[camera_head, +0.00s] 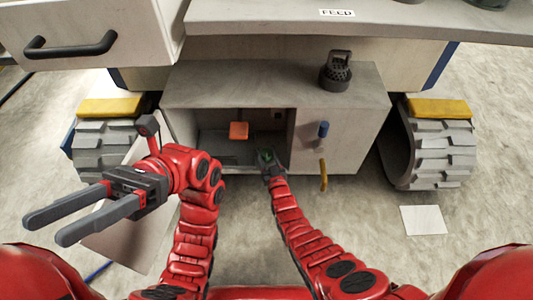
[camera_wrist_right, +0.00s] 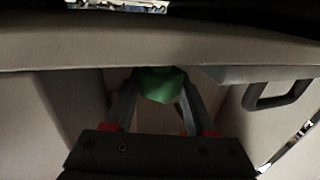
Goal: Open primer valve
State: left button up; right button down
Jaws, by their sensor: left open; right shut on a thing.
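A green knob-like part (camera_head: 266,154), perhaps the primer valve, is inside the open bay of the grey cabinet (camera_head: 345,120). My right gripper (camera_head: 267,164) reaches into this bay and is small and partly shaded there. In the right wrist view the green part (camera_wrist_right: 160,84) sits between the two fingers of my right gripper (camera_wrist_right: 159,92), which are shut on it. How far the valve is turned cannot be told. My left gripper (camera_head: 45,229) is open and empty, far left of the cabinet, its fingers pointing left.
An orange block (camera_head: 238,130) is in the bay, left of my right gripper. A blue knob (camera_head: 323,129) and a yellow handle (camera_head: 323,176) are on the cabinet's right front. A dark perforated object (camera_head: 337,72) stands on top. Treaded wheels (camera_head: 440,150) flank the cabinet.

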dwell(0.3)
jog(key=shift+c, duration=1.2)
grip_release()
jog(key=shift+s, duration=0.1)
pick_arm(q)
jog(key=shift+s, duration=0.1)
